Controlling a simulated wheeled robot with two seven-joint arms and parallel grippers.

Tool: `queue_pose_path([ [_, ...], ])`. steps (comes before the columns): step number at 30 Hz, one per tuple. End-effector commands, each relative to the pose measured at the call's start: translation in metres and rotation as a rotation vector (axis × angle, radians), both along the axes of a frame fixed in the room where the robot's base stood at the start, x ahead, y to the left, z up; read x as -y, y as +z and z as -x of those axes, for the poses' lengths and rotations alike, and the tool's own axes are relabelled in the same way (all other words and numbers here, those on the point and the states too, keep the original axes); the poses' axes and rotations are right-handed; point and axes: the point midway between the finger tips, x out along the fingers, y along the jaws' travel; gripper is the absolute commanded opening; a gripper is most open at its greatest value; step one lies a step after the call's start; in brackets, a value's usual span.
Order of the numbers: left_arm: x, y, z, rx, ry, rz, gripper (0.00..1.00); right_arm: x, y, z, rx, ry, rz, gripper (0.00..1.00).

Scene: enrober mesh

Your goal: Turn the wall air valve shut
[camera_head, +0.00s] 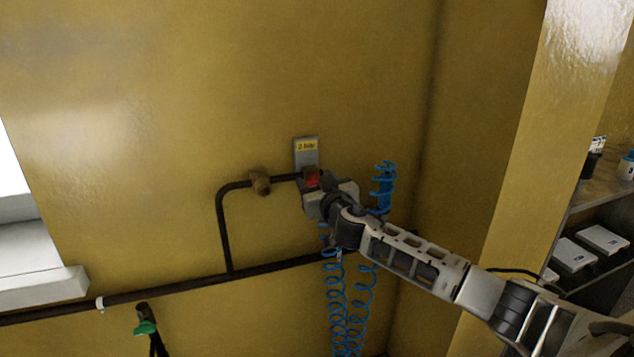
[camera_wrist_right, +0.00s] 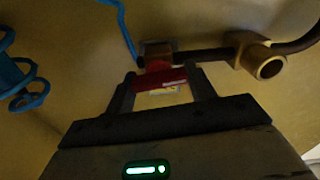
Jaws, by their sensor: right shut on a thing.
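The wall air valve has a red handle (camera_head: 312,180) and sits on a dark pipe below a grey plate (camera_head: 306,158) with a yellow label. In the right wrist view the red handle (camera_wrist_right: 162,78) lies between the two dark fingers of my right gripper (camera_wrist_right: 161,86), which is shut on it. In the head view my right gripper (camera_head: 318,186) covers part of the valve. My left gripper is in neither view.
A brass fitting (camera_head: 260,181) sits on the pipe left of the valve. Coiled blue hoses (camera_head: 337,300) hang below and beside my right gripper. A green-handled valve (camera_head: 145,327) is at lower left. Shelves with white boxes (camera_head: 603,240) stand at right. The wall above is bare.

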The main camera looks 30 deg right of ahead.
Motion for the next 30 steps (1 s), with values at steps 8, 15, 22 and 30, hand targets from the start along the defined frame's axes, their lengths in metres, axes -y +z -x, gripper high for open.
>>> queue_pose_path([
  [8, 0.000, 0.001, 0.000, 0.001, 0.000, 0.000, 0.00, -0.001, 0.000, 0.000, -0.054, 0.000, 0.225, 0.32],
  [15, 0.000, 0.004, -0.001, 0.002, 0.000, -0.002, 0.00, -0.002, 0.000, 0.000, -0.108, -0.001, 0.447, 0.32],
  [22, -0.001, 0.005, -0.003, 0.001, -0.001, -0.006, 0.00, -0.003, -0.001, -0.001, -0.160, 0.000, 0.660, 0.32],
  [30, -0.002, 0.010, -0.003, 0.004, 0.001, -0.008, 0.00, -0.003, -0.001, -0.001, -0.221, -0.001, 0.911, 0.32],
])
